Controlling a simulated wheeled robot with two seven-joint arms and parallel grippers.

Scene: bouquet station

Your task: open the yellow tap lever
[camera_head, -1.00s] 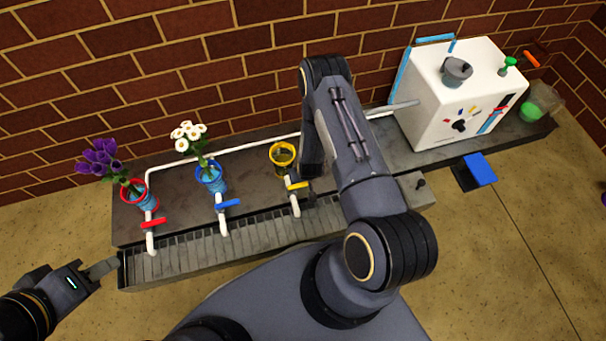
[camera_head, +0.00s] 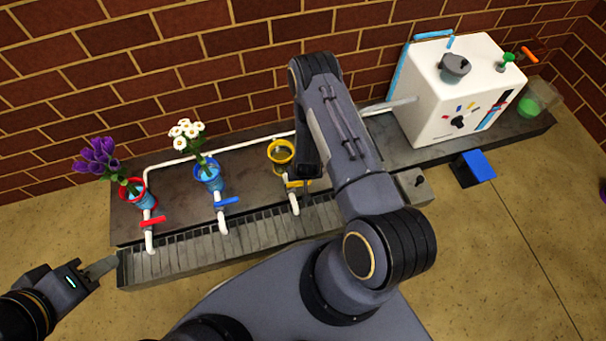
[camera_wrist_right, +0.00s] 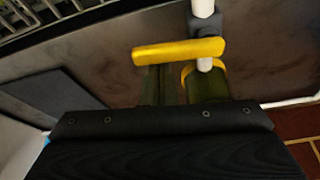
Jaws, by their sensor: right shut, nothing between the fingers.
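The yellow tap lever (camera_head: 296,184) sits on a white pipe spout in front of the yellow-rimmed pot (camera_head: 280,151). In the right wrist view the lever (camera_wrist_right: 180,51) lies crosswise just beyond my right gripper (camera_wrist_right: 162,76), which is shut and empty. The fingers look close to the lever; I cannot tell whether they touch it. In the head view my right arm partly hides this gripper and the lever's right end. My left gripper (camera_head: 101,267) is at the lower left, away from the taps; its finger gap does not show clearly.
A red lever (camera_head: 153,221) and a blue lever (camera_head: 228,202) stand to the left, with purple flowers (camera_head: 97,155) and white flowers (camera_head: 186,131) in pots behind. A white box with a dial (camera_head: 458,90) stands at the right. A brick wall closes the back.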

